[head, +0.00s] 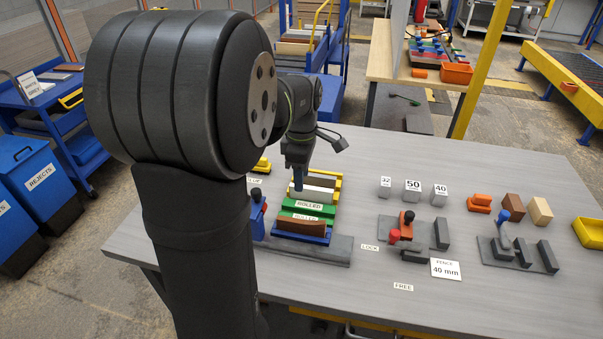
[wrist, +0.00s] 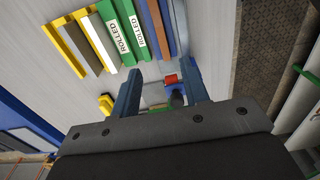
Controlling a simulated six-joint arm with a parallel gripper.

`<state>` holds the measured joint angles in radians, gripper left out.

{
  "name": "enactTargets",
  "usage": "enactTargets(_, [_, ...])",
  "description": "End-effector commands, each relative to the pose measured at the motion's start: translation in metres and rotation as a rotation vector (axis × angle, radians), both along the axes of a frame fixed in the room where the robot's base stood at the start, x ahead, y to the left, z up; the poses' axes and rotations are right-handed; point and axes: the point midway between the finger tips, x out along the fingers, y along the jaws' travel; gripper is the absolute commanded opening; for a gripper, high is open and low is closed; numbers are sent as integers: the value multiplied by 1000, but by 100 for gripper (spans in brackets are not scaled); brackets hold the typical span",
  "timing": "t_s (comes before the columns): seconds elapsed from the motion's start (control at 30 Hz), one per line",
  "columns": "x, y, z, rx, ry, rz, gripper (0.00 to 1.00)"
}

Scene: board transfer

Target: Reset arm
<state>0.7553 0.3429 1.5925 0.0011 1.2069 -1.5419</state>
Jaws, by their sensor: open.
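My gripper (head: 297,178) hangs above the back end of a row of colored trays on the grey table. In the wrist view my gripper (wrist: 160,80) has its two blue fingers spread apart, with no board between them. The row has a yellow tray (head: 338,185) at the back, a green tray (head: 284,212) labelled ROLLED in the middle and a blue tray (head: 283,233) in front. A brown board (head: 302,227) lies in the blue tray.
Two dark fixtures (head: 415,255) (head: 520,262) stand to the right. Blocks labelled 32, 50 and 40 (head: 413,191) stand behind them. A yellow bin (head: 590,233) is at the right edge. A blue item (head: 257,218) stands left of the trays. The front right table is clear.

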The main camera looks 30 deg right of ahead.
Motion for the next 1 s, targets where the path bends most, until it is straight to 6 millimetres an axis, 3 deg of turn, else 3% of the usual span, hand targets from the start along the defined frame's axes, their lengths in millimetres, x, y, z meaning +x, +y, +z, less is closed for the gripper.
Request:
enactTargets(0.57, [0, 0, -9, 0, 0, 0, 42])
enactTargets(1.0, [0, 0, -90, 3, 3, 0, 42])
